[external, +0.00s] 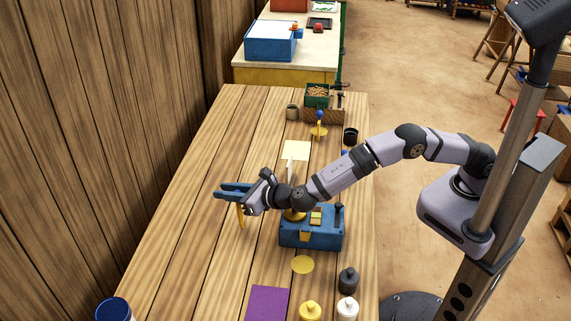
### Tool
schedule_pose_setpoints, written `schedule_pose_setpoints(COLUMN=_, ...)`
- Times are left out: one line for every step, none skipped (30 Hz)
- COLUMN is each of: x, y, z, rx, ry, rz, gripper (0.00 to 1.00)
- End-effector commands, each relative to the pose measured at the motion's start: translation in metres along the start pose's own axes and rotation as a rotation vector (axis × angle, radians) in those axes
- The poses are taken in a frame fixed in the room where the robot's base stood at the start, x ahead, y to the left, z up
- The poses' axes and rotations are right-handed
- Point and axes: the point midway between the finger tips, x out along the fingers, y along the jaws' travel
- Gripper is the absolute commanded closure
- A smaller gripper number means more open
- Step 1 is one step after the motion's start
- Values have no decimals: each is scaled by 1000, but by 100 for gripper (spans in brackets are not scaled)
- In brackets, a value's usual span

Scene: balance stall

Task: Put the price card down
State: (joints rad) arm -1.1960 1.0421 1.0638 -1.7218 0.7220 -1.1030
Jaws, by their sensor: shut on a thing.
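My gripper (233,192), with blue fingers, is above the left half of the wooden table. A thin yellow-orange piece (241,217) hangs down at the fingers. It appears to be the price card seen nearly edge-on, and my gripper is shut on it. Its face does not show, and I cannot tell whether its lower edge touches the table. A blue balance base (312,237) stands right of my gripper, with a yellow pan partly hidden behind my arm. A pale cream sheet (296,150) lies farther back, with a white upright piece in front of it.
A purple mat (267,303), a yellow disc (303,264) and several weights, including a black one (348,280), are at the front. A blue-lidded jar (114,309) stands front left. A green box (317,96) is at the back.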

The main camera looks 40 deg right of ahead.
Motion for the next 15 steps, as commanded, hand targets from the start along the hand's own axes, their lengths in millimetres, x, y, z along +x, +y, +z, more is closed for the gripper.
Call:
schedule_pose_setpoints(x=2, y=0, z=-6, rx=-2, ry=1, rz=-1, gripper=100)
schedule_pose_setpoints(x=3, y=0, z=-9, rx=-2, ry=1, rz=-1, gripper=100)
schedule_pose_setpoints(x=4, y=0, z=-13, rx=-1, ry=1, rz=-1, gripper=100)
schedule_pose_setpoints(x=4, y=0, z=-14, rx=0, ry=0, rz=-1, gripper=100)
schedule_pose_setpoints(x=5, y=0, z=-15, rx=0, ry=-1, rz=0, gripper=100)
schedule_pose_setpoints(x=5, y=0, z=-16, rx=0, ry=-1, rz=0, gripper=100)
schedule_pose_setpoints(x=5, y=0, z=-17, rx=0, ry=-2, rz=0, gripper=100)
schedule_pose_setpoints(x=5, y=0, z=-17, rx=1, ry=-2, rz=0, gripper=100)
schedule_pose_setpoints(x=5, y=0, z=-17, rx=1, ry=-2, rz=0, gripper=100)
schedule_pose_setpoints(x=5, y=0, z=-17, rx=1, ry=-2, rz=0, gripper=100)
schedule_pose_setpoints(x=5, y=0, z=-17, rx=1, ry=-2, rz=0, gripper=100)
schedule_pose_setpoints(x=5, y=0, z=-17, rx=1, ry=-2, rz=0, gripper=100)
schedule_pose_setpoints(x=5, y=0, z=-17, rx=1, ry=-1, rz=0, gripper=100)
schedule_pose_setpoints(x=5, y=0, z=-17, rx=1, ry=-1, rz=0, gripper=100)
schedule_pose_setpoints(x=6, y=0, z=-18, rx=1, ry=-1, rz=0, gripper=100)
